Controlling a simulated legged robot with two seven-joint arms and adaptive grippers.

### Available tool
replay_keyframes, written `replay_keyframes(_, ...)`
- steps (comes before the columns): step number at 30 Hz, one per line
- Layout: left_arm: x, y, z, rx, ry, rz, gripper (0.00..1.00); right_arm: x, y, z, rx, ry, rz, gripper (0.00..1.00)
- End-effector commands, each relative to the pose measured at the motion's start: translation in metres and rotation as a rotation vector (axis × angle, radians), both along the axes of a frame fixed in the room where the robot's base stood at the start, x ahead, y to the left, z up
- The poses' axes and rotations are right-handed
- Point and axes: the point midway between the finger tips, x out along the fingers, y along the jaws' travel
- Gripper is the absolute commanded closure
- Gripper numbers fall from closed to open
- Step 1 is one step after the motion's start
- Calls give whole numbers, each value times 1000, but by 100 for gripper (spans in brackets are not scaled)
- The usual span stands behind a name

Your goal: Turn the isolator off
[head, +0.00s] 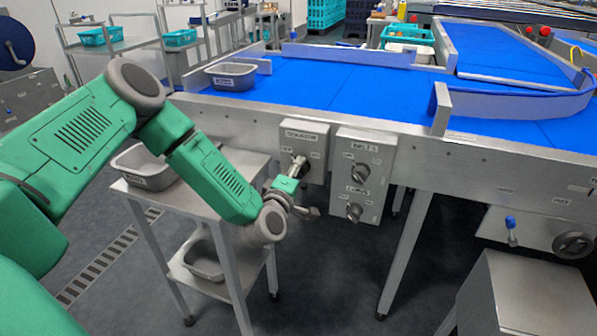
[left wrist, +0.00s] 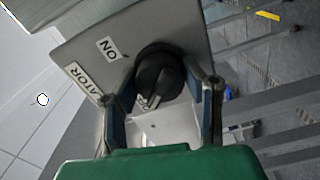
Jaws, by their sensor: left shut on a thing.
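The isolator box (head: 312,136) is a grey panel on the front of the conveyor, with an ISOLATOR label at its top, OFF at left and ON at right. Its dark rotary knob (head: 299,165) is partly hidden by my left gripper. In the left wrist view the black knob (left wrist: 158,72) sits between the two fingers, with the ON label (left wrist: 112,48) beside it. My left gripper (left wrist: 162,88) is shut on the knob. A pale mark shows on the knob's near edge; which label it points to I cannot tell. My right gripper is not in view.
Right beside the isolator stands a grey box (head: 382,147) with two more knobs. The blue conveyor belt (head: 320,85) runs above. A metal stand (head: 205,196) with grey tubs is below my left arm. Another control panel is at far right.

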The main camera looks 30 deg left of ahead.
Motion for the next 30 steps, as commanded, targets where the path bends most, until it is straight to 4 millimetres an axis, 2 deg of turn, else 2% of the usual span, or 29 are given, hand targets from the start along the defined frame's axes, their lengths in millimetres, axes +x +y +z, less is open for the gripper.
replay_keyframes(1,-3,1,-6,0,14,2,91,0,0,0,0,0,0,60)
replay_keyframes(4,-3,1,-6,0,14,2,91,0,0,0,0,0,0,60)
replay_keyframes(5,-3,1,-6,0,14,2,52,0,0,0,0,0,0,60)
replay_keyframes(6,-3,1,-6,0,14,2,42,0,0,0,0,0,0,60)
replay_keyframes(15,-2,0,-2,1,5,1,42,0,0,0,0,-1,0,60)
replay_keyframes(19,-10,-2,-2,0,7,-1,42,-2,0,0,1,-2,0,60)
replay_keyframes(23,-32,-7,-2,-1,9,0,42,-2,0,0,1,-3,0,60)
replay_keyframes(30,-82,-18,-5,-3,11,0,42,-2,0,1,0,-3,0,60)
